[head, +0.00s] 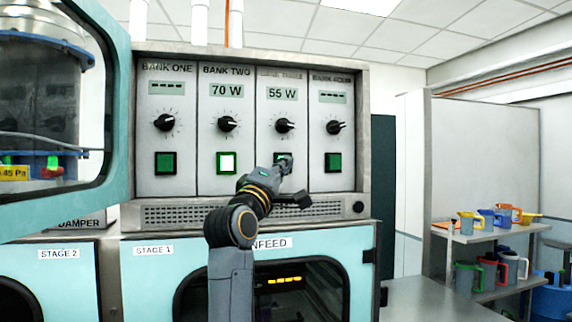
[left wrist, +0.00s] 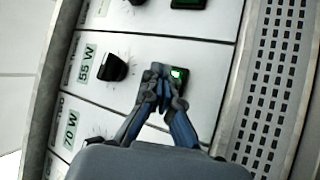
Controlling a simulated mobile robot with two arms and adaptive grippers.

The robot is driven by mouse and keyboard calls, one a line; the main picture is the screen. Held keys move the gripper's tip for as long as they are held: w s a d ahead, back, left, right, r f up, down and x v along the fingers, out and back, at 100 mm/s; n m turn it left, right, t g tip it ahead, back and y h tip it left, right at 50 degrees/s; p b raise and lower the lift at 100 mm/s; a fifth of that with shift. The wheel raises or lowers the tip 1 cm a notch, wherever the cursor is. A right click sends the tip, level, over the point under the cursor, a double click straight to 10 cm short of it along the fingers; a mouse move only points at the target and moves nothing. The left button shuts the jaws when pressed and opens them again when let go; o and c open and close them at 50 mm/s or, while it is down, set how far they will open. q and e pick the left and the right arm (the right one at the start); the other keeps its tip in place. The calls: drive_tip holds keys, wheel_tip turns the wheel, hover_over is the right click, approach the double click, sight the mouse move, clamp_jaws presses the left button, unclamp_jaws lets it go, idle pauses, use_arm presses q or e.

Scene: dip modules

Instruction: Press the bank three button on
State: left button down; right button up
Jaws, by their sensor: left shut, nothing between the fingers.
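The control panel has banks one to four, each with a display, a knob and a square button. The bank three button (head: 279,156) is mostly hidden behind my left gripper (head: 284,168) in the head view. In the left wrist view the bank three button (left wrist: 179,73) shows a bright green patch beside the fingertips. My left gripper (left wrist: 163,76) is shut and empty, with its tips at or very near this button; contact is not clear. The bank three display (head: 283,94) reads 55 W. My right gripper is not in view.
The bank two button (head: 227,162) glows bright, and its display reads 70 W. The bank one button (head: 166,163) and bank four button (head: 333,162) are dark green, with dashes on their displays. The bank three knob (head: 284,125) sits just above my gripper. A shelf (head: 490,234) with mugs stands at right.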

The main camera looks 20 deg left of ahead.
use_arm(q)
drive_tip(key=shift+f, duration=0.1)
drive_tip(key=shift+s+d+b, duration=0.2)
drive_tip(key=shift+s+d, duration=0.35)
drive_tip(key=shift+s, duration=0.25)
drive_tip(key=shift+s+d+b, duration=0.25)
drive_tip(key=shift+s+d, duration=0.25)
drive_tip(key=shift+s, duration=0.35)
drive_tip(key=shift+s+d+b, duration=0.2)
drive_tip(key=shift+s+d, duration=0.35)
drive_tip(key=shift+s, duration=0.25)
